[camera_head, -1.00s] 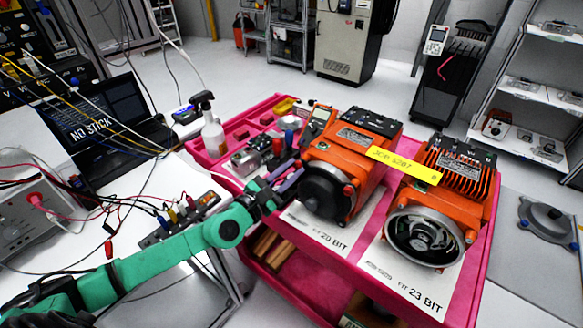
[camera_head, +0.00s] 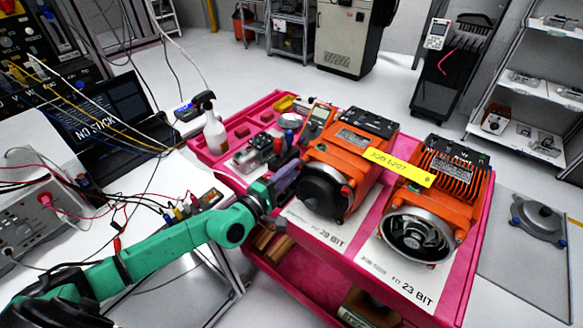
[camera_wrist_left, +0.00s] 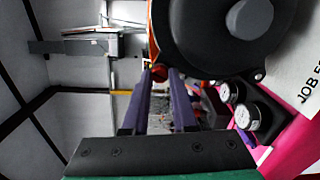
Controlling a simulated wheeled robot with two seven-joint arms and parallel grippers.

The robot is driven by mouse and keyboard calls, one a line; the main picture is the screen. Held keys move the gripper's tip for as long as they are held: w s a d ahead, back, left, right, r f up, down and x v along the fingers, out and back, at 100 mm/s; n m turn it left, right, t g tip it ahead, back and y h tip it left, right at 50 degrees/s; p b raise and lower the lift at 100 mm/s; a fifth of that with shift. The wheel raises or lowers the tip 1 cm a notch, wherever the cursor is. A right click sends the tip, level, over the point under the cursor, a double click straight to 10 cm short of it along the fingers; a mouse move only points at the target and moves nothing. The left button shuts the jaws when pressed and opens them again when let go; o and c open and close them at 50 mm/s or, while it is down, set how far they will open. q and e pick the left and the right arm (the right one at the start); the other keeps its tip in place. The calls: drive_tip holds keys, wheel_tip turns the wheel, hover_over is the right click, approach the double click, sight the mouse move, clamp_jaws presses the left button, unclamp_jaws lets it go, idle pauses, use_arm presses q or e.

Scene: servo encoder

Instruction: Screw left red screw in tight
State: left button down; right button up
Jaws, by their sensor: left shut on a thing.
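The left orange motor (camera_head: 358,151) stands on the pink cart with its round black cover (camera_head: 322,193) facing me. A red screw (camera_wrist_left: 160,73) sits at the cover's edge in the left wrist view. My left gripper (camera_head: 296,170) reaches in from the left beside the cover. Its purple fingers (camera_wrist_left: 161,82) are shut on this red screw, one on each side of it. In the head view the fingers hide the screw. Another red screw (camera_head: 345,190) shows on the cover's right side. My right gripper is in neither view.
A second orange motor (camera_head: 440,190) with an open round front stands to the right. A yellow tag (camera_head: 398,168) lies across both motors. A white bench with cables is at the left.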

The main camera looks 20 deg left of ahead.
use_arm(q)
drive_tip(key=m+p, duration=0.1)
drive_tip(key=m, duration=0.5)
drive_tip(key=shift+s+f+m+p, duration=0.1)
drive_tip(key=shift+f+m+p, duration=0.05)
drive_tip(key=shift+m+p, duration=0.2)
drive_tip(key=m, duration=0.3)
drive_tip(key=shift+p, duration=0.35)
drive_tip(key=shift+f+m, duration=0.15)
drive_tip(key=shift+m, duration=1.4)
drive_tip(key=c, duration=0.7)
unclamp_jaws()
drive_tip(key=shift+s+r, duration=0.1)
drive_tip(key=shift+r, duration=0.15)
